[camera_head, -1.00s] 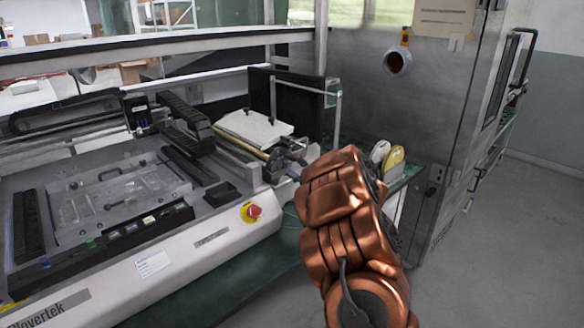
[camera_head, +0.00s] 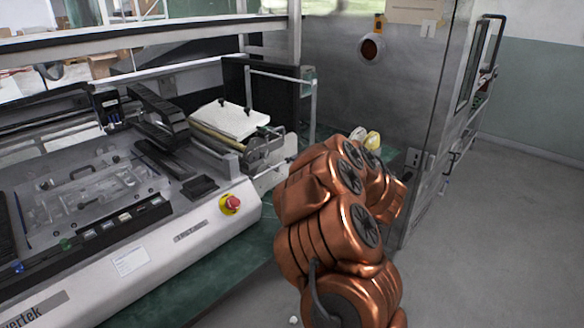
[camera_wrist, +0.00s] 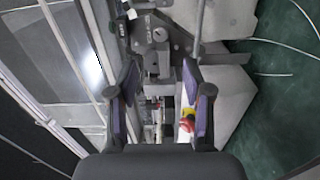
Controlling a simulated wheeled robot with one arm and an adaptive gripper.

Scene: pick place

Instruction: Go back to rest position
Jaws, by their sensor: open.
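My gripper (camera_wrist: 160,98) shows in the wrist view with its two dark, purple-padded fingers apart and nothing between them. Beyond the fingers lie grey machine parts and a red button on a yellow base (camera_wrist: 187,122). In the head view my copper-coloured arm is folded in the lower middle. The gripper itself cannot be made out there, hidden by the arm.
A large machine (camera_head: 190,238) with a red stop button (camera_head: 231,204) fills the left. White and yellow reels (camera_head: 371,139) stand behind my arm. A metal cabinet (camera_head: 415,75) stands at the back right. Grey floor (camera_head: 490,240) at the right is open.

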